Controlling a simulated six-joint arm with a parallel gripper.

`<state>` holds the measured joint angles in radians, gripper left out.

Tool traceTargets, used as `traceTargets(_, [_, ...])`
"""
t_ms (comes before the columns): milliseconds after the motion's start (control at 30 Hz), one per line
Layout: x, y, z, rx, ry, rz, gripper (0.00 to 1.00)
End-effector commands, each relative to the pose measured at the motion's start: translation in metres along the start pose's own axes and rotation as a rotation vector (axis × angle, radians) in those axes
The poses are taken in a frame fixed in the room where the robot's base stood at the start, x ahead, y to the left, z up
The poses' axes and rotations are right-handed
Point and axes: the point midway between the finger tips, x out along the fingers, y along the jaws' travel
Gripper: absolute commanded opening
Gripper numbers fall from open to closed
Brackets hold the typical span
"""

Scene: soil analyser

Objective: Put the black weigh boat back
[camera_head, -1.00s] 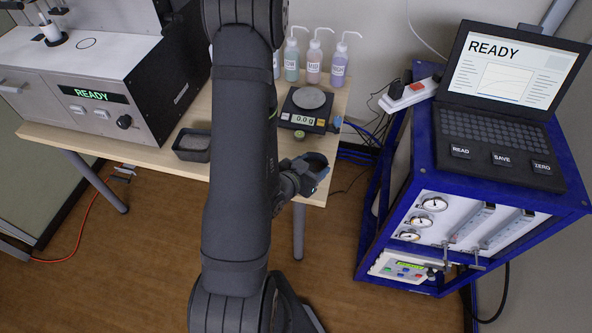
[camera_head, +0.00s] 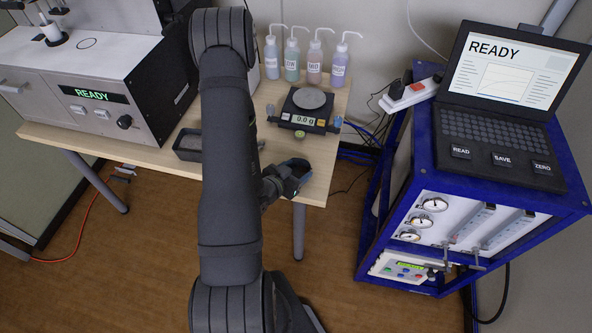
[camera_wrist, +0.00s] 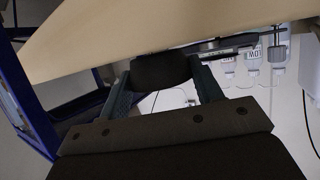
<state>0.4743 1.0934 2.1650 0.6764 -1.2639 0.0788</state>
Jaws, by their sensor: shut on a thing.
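My gripper (camera_head: 290,178) is low at the front right corner of the wooden table (camera_head: 130,150), in front of the balance. In the wrist view its two fingers (camera_wrist: 162,82) are shut on a dark, rounded piece, the black weigh boat (camera_wrist: 160,68). The boat's inside is not visible there. The balance (camera_head: 305,112) has a round grey pan and reads 0.0 g. A dark rectangular tray (camera_head: 188,154) stands on the table left of my arm, partly hidden by it.
Several wash bottles (camera_head: 315,62) stand behind the balance. A small green round thing (camera_head: 299,134) lies in front of it. The READY analyser (camera_head: 95,105) is at the left. A blue cart (camera_head: 425,170) with a laptop (camera_head: 505,110) stands at the right.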

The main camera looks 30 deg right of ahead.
Motion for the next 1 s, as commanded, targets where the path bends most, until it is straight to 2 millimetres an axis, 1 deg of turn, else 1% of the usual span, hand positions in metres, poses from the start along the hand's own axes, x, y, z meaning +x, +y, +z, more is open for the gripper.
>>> traceTargets(300, [0.001, 0.0, 0.003, 0.0, -0.001, 0.0, 0.45])
traceTargets(333, [0.001, 0.0, 0.003, 0.0, -0.001, 0.0, 0.61])
traceTargets(433, [0.001, 0.0, 0.002, 0.0, 0.0, 0.0, 0.81])
traceTargets(700, [0.001, 0.0, 0.002, 0.0, 0.0, -0.001, 0.81])
traceTargets(833, [-0.001, 0.0, -0.001, 0.001, 0.001, -0.001, 0.81])
traceTargets(967, [-0.019, -0.001, 0.0, -0.001, -0.001, -0.004, 0.81])
traceTargets(1000, [-0.027, -0.002, 0.0, -0.002, -0.001, -0.006, 0.81])
